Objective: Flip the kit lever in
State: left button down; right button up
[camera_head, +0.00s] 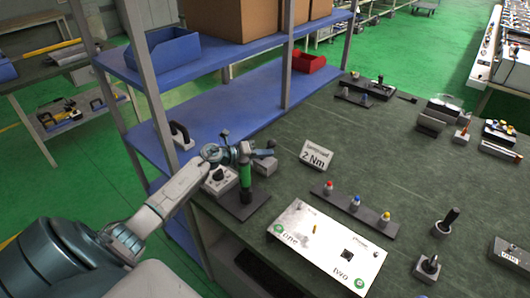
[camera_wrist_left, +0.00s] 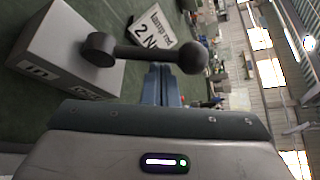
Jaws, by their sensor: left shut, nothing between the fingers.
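The kit lever (camera_wrist_left: 145,52) is a dark rod with a ball at its end, mounted on a grey box (camera_wrist_left: 65,50) in the left wrist view. One label on the box reads "in"; the other is partly hidden. The lever crosses in front of my left gripper (camera_wrist_left: 162,85), whose blue fingers are together and empty; I cannot tell whether they touch it. In the head view the box (camera_head: 264,165) is beside my left gripper (camera_head: 245,152), near the table's left edge. My right gripper is not in view.
A green-handled tool (camera_head: 245,178) stands upright close to my left gripper. A "2 Nm" sign (camera_head: 317,155) stands behind it to the right. A white panel (camera_head: 325,250) and a strip with coloured knobs (camera_head: 355,209) lie to the right. A blue shelf (camera_head: 215,122) borders the table.

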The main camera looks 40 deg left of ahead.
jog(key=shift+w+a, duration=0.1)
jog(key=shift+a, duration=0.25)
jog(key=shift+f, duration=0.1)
pick_arm(q)
jog(key=shift+a+n+b, duration=0.2)
jog(key=shift+n+b, duration=0.1)
jog(key=shift+b, duration=0.15)
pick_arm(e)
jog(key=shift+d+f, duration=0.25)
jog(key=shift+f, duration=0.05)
